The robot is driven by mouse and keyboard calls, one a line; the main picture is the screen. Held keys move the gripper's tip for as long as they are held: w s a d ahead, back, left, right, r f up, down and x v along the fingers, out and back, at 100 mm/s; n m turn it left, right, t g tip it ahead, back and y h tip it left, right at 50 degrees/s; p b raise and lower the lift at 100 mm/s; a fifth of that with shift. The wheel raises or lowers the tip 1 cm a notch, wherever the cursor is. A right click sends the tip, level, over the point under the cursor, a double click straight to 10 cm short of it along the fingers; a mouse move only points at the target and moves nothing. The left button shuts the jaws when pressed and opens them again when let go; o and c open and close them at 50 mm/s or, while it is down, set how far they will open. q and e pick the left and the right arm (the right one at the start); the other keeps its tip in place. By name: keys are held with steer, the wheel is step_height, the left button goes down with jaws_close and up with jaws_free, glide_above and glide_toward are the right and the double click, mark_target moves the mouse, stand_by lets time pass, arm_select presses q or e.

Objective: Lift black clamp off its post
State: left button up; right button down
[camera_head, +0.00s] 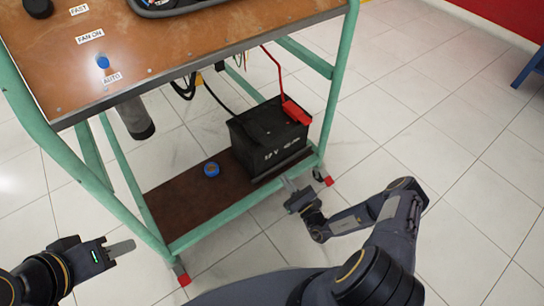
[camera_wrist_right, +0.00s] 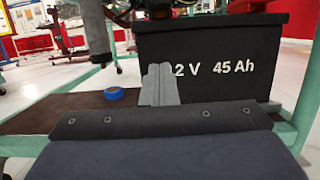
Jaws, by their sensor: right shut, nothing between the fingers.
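The black battery (camera_head: 268,138) stands on the lower shelf of the trolley. It also shows in the right wrist view (camera_wrist_right: 235,45), with its "45 Ah" face towards me. A black cable runs to the left part of its top. I cannot make out the black clamp against the dark battery. A red clamp (camera_head: 296,112) sits at the right of the top. My right gripper (camera_head: 289,185) is shut and empty, low in front of the battery's lettered face; its fingers also show in the right wrist view (camera_wrist_right: 160,85). My left gripper (camera_head: 121,248) is away at the lower left, holding nothing visible.
A blue roll (camera_head: 211,169) lies on the brown lower shelf (camera_head: 180,205), left of the battery. Green trolley legs (camera_head: 337,85) and the brown panel (camera_head: 190,40) above limit access. A dark cylinder (camera_head: 135,118) hangs below the panel.

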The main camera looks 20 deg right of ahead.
steer(key=b+x, duration=0.2)
steer(key=x, duration=0.8)
steer(key=shift+w+f+b, duration=0.1)
steer(key=shift+b, duration=0.2)
glide_toward(258, 135)
steer(key=w, duration=0.2)
steer(key=shift+w+a+f, duration=0.25)
steer(key=shift+a+f, duration=0.1)
steer(key=shift+f, duration=0.05)
